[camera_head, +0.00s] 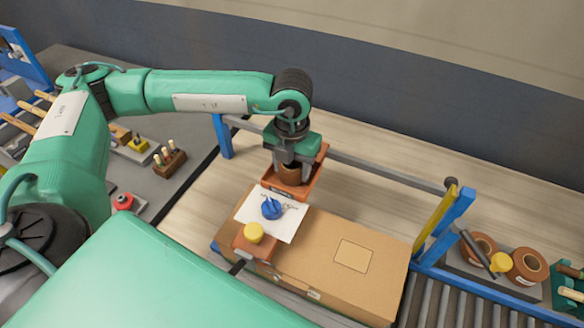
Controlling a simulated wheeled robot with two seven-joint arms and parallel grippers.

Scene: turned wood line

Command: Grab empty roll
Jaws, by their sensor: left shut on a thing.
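My left gripper (290,168) points straight down in the middle of the head view. It is shut on a brown roll (290,176), which I take for the empty roll. The roll is inside or just above a small orange-brown tray (311,178); I cannot tell whether it touches the tray's bottom. The fingers hide part of the roll. My right gripper is not in view.
A cardboard box (335,255) lies in front of the tray. On it are a white sheet (288,225) with a blue object (271,208) and a brown, yellow-knobbed tool (254,238). Brown tape rolls (528,265) lie at right, beside rollers (450,300). A metal rail (380,172) runs behind.

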